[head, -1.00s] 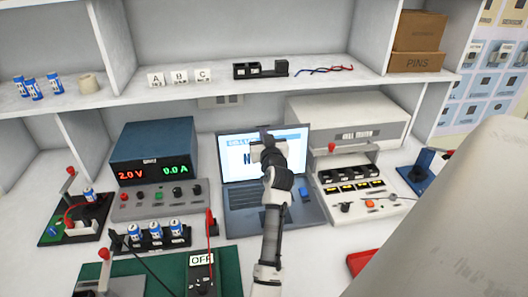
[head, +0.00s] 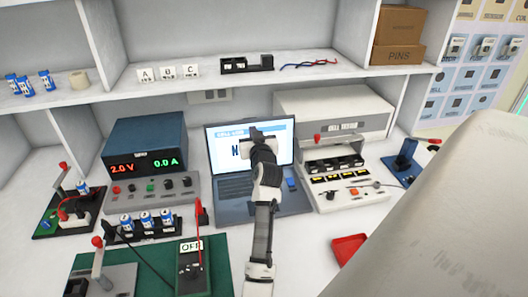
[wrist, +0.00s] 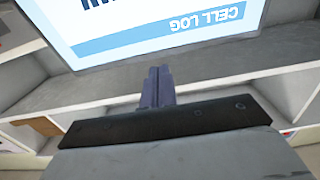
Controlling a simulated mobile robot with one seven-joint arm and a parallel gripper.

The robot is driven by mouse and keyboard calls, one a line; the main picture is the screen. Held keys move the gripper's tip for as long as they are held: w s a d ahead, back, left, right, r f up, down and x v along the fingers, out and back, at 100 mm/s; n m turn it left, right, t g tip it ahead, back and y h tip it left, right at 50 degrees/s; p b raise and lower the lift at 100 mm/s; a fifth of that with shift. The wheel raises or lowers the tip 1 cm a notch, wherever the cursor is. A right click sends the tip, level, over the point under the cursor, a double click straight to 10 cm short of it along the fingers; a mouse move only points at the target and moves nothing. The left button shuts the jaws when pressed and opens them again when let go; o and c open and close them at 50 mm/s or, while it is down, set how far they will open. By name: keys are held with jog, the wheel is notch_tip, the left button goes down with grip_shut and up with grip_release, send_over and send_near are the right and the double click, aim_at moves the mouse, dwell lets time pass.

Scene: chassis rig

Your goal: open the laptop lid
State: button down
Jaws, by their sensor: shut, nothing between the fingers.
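The laptop (head: 222,190) stands on the bench with its lid up and its screen lit, facing me. In the head view my gripper (head: 262,132) is in front of the screen, covering its middle and part of the keyboard. In the wrist view the shut fingers (wrist: 157,88) show with nothing between them. The laptop screen (wrist: 150,25) appears upside down beyond the fingertips, with a blue "CELL LOG" band. A gap shows between the fingertips and the lid's edge in that view; contact cannot be told from the head view.
A power supply (head: 147,150) stands left of the laptop, and a cell tester (head: 335,165) stands close on its right. A red tray (head: 347,248) is at front right. A shelf (head: 215,82) runs above.

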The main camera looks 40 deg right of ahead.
jog(key=r+b+v, duration=0.1)
jog(key=b+v, duration=0.1)
jog(key=v, duration=0.7)
jog(key=shift+s+b, duration=0.15)
jog(key=shift+b, duration=0.15)
jog(key=shift+a, duration=0.1)
